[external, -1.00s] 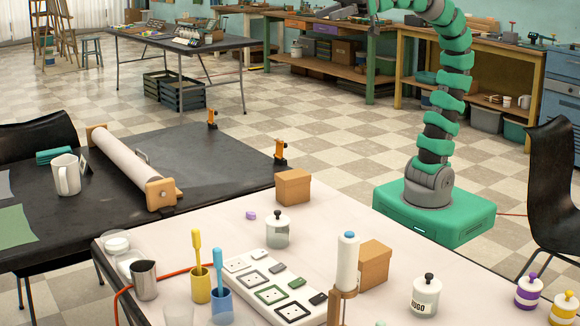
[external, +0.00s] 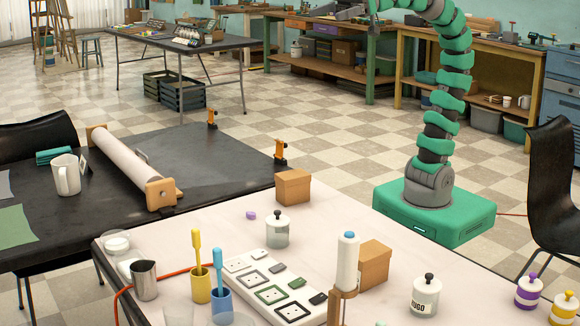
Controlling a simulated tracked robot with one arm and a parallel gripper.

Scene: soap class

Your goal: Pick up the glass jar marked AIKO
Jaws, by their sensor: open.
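A glass jar (external: 277,231) with a white lid and a dark knob stands upright on the pale table behind the socket strip; I can read no name on the side facing the camera. Another glass jar (external: 425,296), at the front right, has a label that reads HUGO. I cannot read AIKO on any jar. My gripper (external: 373,28) is small at the top edge, at the end of my raised arm, high above and well away from both jars. It is open and holds nothing that I can see.
A purple-striped jar (external: 529,291) and a yellow-striped jar (external: 563,308) stand at right. A metal pitcher (external: 144,281) stands at left.

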